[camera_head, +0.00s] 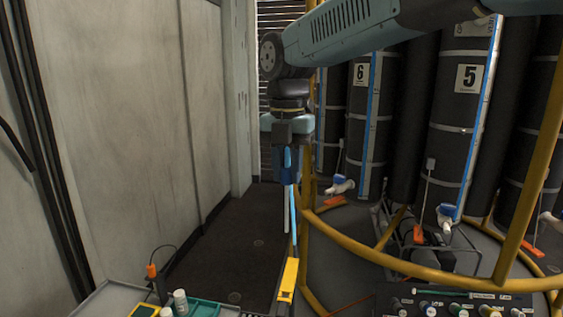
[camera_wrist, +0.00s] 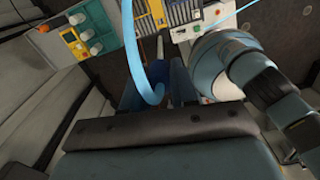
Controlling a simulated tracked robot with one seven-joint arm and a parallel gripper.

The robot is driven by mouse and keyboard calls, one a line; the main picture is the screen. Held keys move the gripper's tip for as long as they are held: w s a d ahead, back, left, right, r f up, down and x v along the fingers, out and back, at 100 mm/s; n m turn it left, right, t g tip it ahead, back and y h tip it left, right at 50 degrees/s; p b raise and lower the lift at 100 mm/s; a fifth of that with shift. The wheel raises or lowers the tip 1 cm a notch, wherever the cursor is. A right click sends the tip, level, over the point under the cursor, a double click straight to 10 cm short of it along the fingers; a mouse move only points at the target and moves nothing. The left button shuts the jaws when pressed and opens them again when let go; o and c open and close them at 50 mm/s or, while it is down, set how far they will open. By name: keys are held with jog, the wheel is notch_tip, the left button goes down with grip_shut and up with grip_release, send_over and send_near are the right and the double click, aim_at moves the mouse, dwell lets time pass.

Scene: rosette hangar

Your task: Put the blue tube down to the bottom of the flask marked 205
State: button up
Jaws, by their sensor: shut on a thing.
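The blue tube (camera_head: 293,215) hangs down from my gripper (camera_head: 287,172) in the head view, above a yellow-topped piece. In the wrist view the blue tube (camera_wrist: 131,45) curves, and its near end lies by the dark blue fingers of my gripper (camera_wrist: 158,88). My gripper is shut on the tube, pointing down. A pale rod hangs beside the tube in the head view. I can read no mark 205 in either view, so I cannot tell which thing is that flask.
A yellow rail (camera_head: 385,262) curves in front of tall black cylinders, among them one marked 5 (camera_head: 455,120) and one marked 6 (camera_head: 358,120). White-capped bottles (camera_head: 180,301) stand by a green tray (camera_head: 205,309) at lower left. A knobbed panel (camera_head: 450,303) is at lower right. A pale wall is left.

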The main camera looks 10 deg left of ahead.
jog(key=w+d+f, duration=0.1)
jog(key=d+f, duration=0.2)
jog(key=f, duration=0.8)
jog(key=d+f, duration=0.3)
jog(key=f, duration=0.8)
jog(key=w+d+f, duration=0.1)
jog(key=d+f, duration=0.2)
jog(key=f, duration=0.7)
jog(key=shift+w+d+f, duration=0.3)
jog(key=shift+w+f, duration=0.05)
jog(key=shift+f, duration=0.55)
jog(key=shift+f, duration=0.9)
